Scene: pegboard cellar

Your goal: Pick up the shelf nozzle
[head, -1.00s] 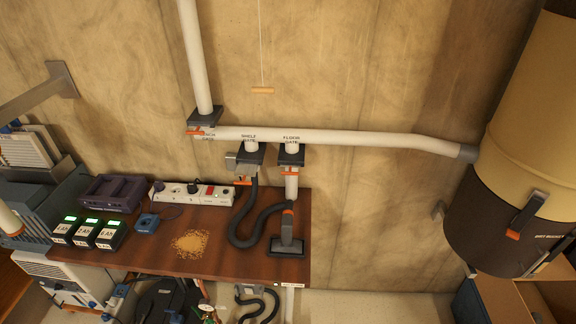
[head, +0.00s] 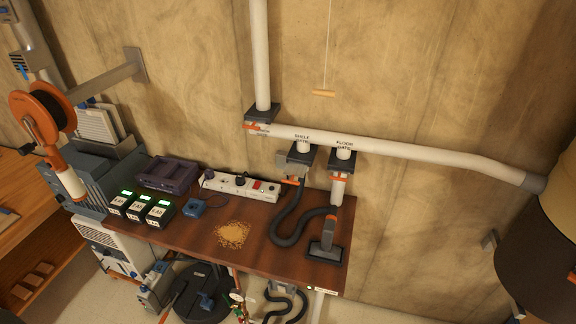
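The shelf nozzle (head: 327,240) is a dark grey flat-mouthed head with an orange band at its neck. It rests near the right end of the brown shelf (head: 270,258). A dark ribbed hose (head: 288,226) curves across the shelf from the nozzle up to the fitting marked as the shelf gate (head: 301,155). Neither of my grippers shows in the head view, and nothing is touching the nozzle.
A pile of sawdust (head: 233,234) lies left of the hose. A power strip (head: 240,186), a blue device (head: 193,208) and several lit battery packs (head: 158,213) stand farther left. An orange reel (head: 43,112) hangs at left. A large drum (head: 545,260) stands at right.

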